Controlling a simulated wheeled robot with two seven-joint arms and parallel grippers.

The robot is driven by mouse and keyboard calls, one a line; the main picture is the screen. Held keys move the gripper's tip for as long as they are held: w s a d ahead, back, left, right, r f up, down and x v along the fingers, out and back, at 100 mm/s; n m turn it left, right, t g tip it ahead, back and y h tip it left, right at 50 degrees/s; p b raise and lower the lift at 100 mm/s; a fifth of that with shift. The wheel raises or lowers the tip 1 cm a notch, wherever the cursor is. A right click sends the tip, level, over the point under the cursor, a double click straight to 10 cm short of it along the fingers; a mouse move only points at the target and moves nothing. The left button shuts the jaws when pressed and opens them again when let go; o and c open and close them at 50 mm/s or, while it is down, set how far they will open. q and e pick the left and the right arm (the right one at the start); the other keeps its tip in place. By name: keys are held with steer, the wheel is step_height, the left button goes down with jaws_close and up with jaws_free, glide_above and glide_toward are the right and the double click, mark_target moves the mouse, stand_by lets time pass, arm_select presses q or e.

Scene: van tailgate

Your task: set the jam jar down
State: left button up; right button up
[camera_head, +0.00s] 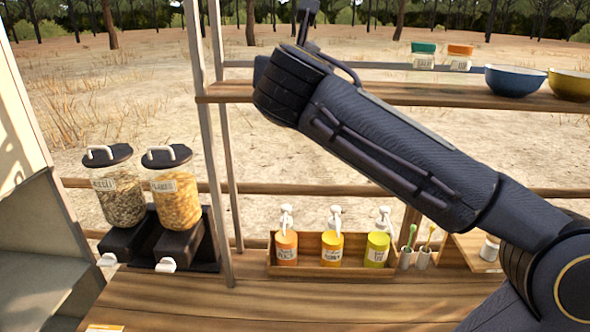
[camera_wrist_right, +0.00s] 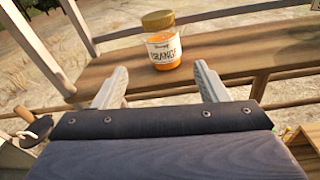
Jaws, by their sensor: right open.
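In the right wrist view, the jam jar (camera_wrist_right: 163,50) has a gold lid, a white label reading "ORANGE" and orange contents. It stands upright on a wooden shelf (camera_wrist_right: 230,45). My right gripper (camera_wrist_right: 160,69) is open, with its two pale fingers apart on either side of the jar's base in the picture. The jar looks slightly beyond the fingertips, with a gap on each side. In the head view my right arm crosses from the lower right to the upper middle, and I cannot make out this jar. My left gripper is not in view.
Below stand two dispensers (camera_head: 176,205) and a crate (camera_head: 305,270) of pump bottles. The front counter (camera_head: 250,312) is largely clear.

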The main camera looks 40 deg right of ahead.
steer(key=s+a+f+m+g+y, duration=0.1)
steer(key=s+f+m+y, duration=0.15)
steer(key=f, duration=0.45)
steer(key=s+f+m+g+y, duration=0.2)
steer(key=f+m, duration=0.2)
steer(key=f, duration=0.3)
steer(key=s+a+f+m+g+y, duration=0.1)
steer(key=s+f+m+y, duration=0.15)
steer(key=f, duration=0.45)
steer(key=s+a+f+m+g+y, duration=0.2)
steer(key=s+a+f+m+y, duration=0.1)
steer(key=s+a+f+m, duration=0.4)
steer(key=s+a+f+m+g+y, duration=0.1)
steer(key=s+a+f+m+y, duration=0.3)
steer(key=s+a+f+m, duration=0.3)
step_height(320, 180, down, 4)
steer(key=m, duration=0.5)
steer(key=shift+s+f+m+g, duration=0.15)
steer(key=shift+s+m+g, duration=0.05)
steer(key=shift+m+g, duration=0.2)
steer(key=shift+c, duration=0.4)
